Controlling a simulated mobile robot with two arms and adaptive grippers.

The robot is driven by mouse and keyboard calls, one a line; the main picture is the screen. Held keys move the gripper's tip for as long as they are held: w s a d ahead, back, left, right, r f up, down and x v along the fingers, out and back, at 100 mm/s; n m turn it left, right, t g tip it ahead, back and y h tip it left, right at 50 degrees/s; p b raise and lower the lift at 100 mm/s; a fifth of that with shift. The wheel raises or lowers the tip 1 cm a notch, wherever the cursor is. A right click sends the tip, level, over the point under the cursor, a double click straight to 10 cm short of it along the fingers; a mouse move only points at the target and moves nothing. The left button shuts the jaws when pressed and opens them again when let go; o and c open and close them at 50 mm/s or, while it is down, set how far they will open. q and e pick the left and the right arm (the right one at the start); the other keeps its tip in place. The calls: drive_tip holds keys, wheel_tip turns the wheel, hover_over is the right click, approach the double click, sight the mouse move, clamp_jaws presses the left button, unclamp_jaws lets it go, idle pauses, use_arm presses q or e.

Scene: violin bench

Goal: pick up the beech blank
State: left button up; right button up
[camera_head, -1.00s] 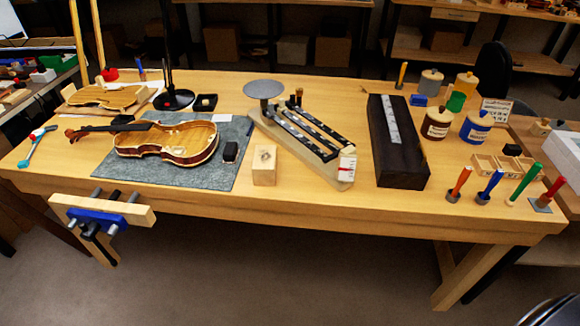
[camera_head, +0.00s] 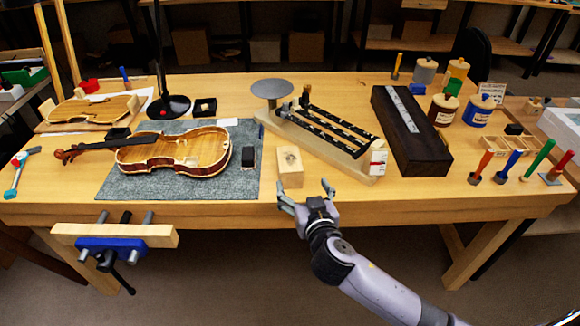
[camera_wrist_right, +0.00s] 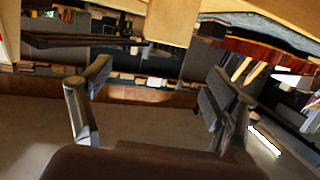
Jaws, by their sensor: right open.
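The beech blank (camera_head: 290,164), a small pale wooden block with a mark on its top, stands near the front edge of the bench, right of the grey mat. My right gripper (camera_head: 305,192) is at the bench's front edge, just in front of the blank. Its fingers are spread and empty. In the right wrist view the open fingers (camera_wrist_right: 160,80) frame a gap, and a pale block, apparently the blank (camera_wrist_right: 171,20), shows at the top, beyond the fingertips. My left gripper is not in view.
A violin body (camera_head: 175,153) lies on the grey mat (camera_head: 120,187) to the left. A scale-like stand (camera_head: 335,157) with black rails is close to the blank's right, then a dark block (camera_head: 425,155). A blue vise (camera_head: 112,246) hangs off the front edge.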

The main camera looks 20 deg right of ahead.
approach(290, 159)
drive_tip(key=p+x, duration=0.1)
drive_tip(key=x, duration=0.4)
drive_tip(key=shift+w, duration=0.15)
drive_tip(key=shift+w+f, duration=0.1)
drive_tip(key=shift+w, duration=0.45)
drive_tip(key=shift+p+x, duration=0.4)
drive_tip(key=shift+x, duration=1.65)
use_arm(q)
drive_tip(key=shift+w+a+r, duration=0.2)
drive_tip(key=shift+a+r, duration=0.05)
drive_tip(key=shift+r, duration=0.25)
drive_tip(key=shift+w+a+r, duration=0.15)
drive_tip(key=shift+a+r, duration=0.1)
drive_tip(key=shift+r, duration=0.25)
use_arm(e)
drive_tip(key=shift+f, duration=0.15)
drive_tip(key=shift+c, duration=0.2)
drive_tip(key=shift+s, duration=0.1)
drive_tip(key=c, duration=1.5)
drive_tip(key=shift+c, duration=0.3)
